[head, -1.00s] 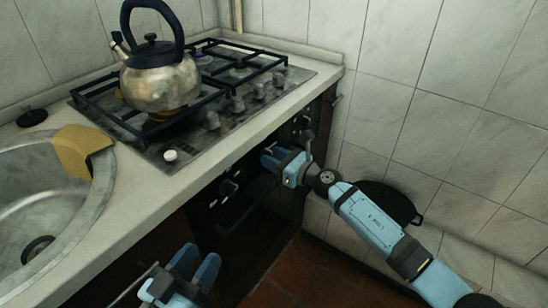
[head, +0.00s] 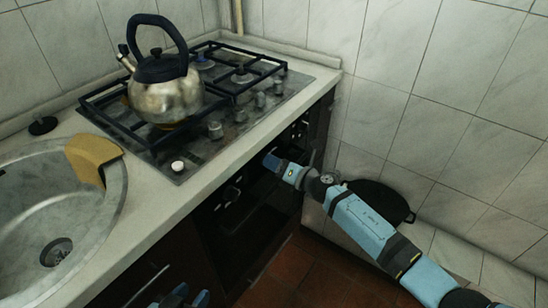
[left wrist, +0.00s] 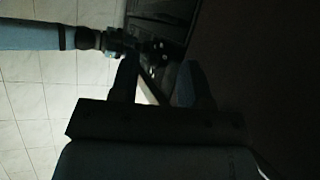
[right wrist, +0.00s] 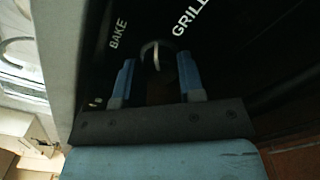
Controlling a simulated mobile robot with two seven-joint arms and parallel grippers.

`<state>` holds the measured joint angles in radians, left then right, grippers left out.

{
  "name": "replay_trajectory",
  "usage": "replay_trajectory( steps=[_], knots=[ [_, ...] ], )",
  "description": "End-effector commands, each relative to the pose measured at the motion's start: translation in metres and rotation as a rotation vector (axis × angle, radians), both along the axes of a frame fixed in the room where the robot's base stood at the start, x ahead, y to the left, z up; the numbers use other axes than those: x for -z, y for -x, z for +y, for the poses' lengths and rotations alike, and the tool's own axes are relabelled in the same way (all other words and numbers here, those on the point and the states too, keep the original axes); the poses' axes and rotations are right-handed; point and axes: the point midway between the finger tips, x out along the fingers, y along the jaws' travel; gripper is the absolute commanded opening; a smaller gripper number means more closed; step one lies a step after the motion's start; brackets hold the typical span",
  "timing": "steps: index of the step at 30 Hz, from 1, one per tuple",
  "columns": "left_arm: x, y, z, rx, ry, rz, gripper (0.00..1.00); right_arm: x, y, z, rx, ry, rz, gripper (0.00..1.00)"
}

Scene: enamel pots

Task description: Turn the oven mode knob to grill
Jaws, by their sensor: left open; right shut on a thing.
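The oven mode knob (right wrist: 152,57) shows in the right wrist view as a dark knob with a pale curved edge. It sits between the white words BAKE (right wrist: 118,34) and GRILL (right wrist: 189,17) on the black panel. My right gripper (right wrist: 156,78) has its blue fingers on either side of the knob and is shut on it. In the head view, my right gripper (head: 272,160) is at the oven front, and hides the knob there. My left gripper (head: 187,301) is at the bottom edge of the head view. Its fingers are apart and empty in the left wrist view (left wrist: 160,84).
The black oven (head: 240,225) is under the counter. A kettle (head: 165,95) stands on the gas hob (head: 198,150) above. A sink (head: 50,205) with a yellow cloth (head: 92,158) is at left. A dark pan (head: 380,200) leans by the tiled wall at right.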

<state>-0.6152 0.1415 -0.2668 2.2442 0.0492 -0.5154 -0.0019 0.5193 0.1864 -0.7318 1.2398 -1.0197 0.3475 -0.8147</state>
Motion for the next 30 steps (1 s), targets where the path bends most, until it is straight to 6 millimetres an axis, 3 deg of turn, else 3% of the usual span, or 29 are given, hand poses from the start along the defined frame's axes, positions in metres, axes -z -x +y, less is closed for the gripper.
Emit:
replay_trajectory(
  steps=[15, 30],
  knots=[
    [-0.0094, 0.0022, 0.0062, -0.008, -0.044, 0.039, 0.43, -0.0026, 0.0003, 0.0002, -0.001, -0.276, 0.383, 0.12],
    [-0.0048, 0.005, 0.0096, -0.011, -0.067, 0.064, 0.43, -0.0003, 0.0001, -0.0002, 0.0, -0.422, 0.582, 0.12]
  ],
)
